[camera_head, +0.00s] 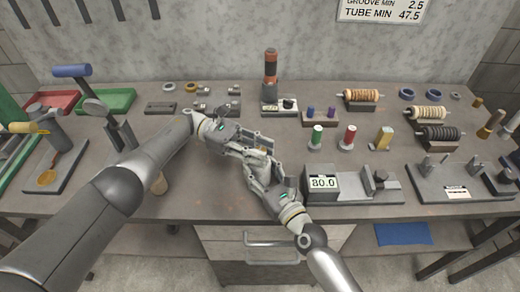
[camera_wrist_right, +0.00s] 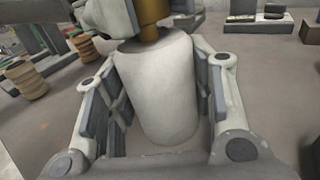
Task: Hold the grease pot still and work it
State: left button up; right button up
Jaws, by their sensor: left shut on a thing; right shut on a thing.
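The grease pot (camera_wrist_right: 157,95) is a pale grey cylinder with a brass neck (camera_wrist_right: 153,14), seen large in the right wrist view. My right gripper (camera_head: 257,168) is shut on its body, with one finger on each side. My left gripper (camera_head: 258,143) meets the right one above the middle of the bench and is shut at the pot's upper, brass end. Part of it shows at the top of the right wrist view (camera_wrist_right: 108,18). In the head view the fingers hide most of the pot, and the exact left grip is hidden.
A scale-like device reading 80.0 (camera_head: 323,183) stands close right of my right gripper. Green (camera_head: 317,137), red (camera_head: 348,137) and yellow (camera_head: 383,138) pieces stand behind it. Spools (camera_head: 438,134) lie at right. A lever stand (camera_head: 113,125) is at left.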

pick_arm(q)
jog(key=shift+w, duration=0.1)
jog(key=o, duration=1.1)
jog(key=shift+c, duration=0.2)
jog(key=shift+r, duration=0.15)
notch_tip(320, 180, up, 10)
jog(key=shift+f, duration=0.15)
